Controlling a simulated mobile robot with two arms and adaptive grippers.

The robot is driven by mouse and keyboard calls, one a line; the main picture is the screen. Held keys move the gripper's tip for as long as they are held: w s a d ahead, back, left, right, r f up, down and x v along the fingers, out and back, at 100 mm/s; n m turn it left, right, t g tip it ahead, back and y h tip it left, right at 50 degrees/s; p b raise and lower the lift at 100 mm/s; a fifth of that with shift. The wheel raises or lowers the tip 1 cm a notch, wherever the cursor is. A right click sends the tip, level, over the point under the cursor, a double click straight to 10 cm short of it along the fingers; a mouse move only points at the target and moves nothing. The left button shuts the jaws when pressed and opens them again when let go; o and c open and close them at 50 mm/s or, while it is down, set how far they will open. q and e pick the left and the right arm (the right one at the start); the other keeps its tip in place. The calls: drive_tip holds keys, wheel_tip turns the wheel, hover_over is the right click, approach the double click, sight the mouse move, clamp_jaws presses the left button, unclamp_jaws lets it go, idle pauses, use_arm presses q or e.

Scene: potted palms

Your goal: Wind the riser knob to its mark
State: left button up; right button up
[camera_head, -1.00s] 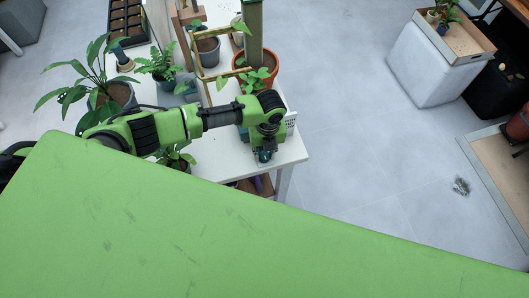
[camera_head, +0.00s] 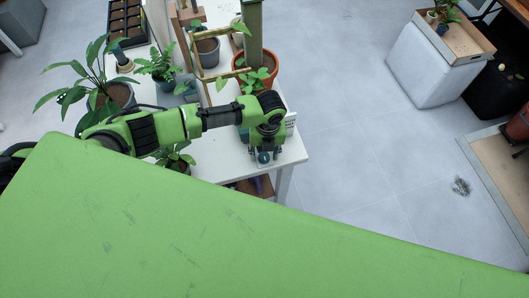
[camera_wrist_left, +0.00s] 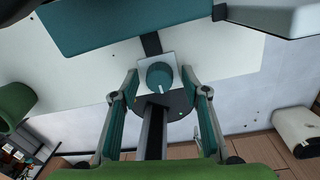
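The riser knob (camera_wrist_left: 160,75) is a round teal knob with a short white line on its face, seen in the left wrist view on a small pale square plate. A dark rounded plate (camera_wrist_left: 173,108) with a small pale dot (camera_wrist_left: 180,114) lies just below it in that view. My left gripper (camera_wrist_left: 159,77) is open, one finger on each side of the knob, with a visible gap on both sides. In the head view my left gripper (camera_head: 264,157) points down at the white table's front right corner, largely hidden by its wrist. My right gripper is not in view.
The white table (camera_head: 218,160) holds several potted plants, including a terracotta pot (camera_head: 268,75) and a grey pot (camera_head: 207,52) close behind my left arm. A small white label (camera_head: 291,121) stands beside the wrist. Open floor (camera_head: 350,140) lies right of the table.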

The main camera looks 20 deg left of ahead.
sight(266, 155)
use_arm(q)
drive_tip(key=shift+r, duration=0.1)
wheel_tip(266, 155, up, 12)
drive_tip(key=shift+d, duration=0.25)
drive_tip(key=shift+w, duration=0.1)
idle(0.5)
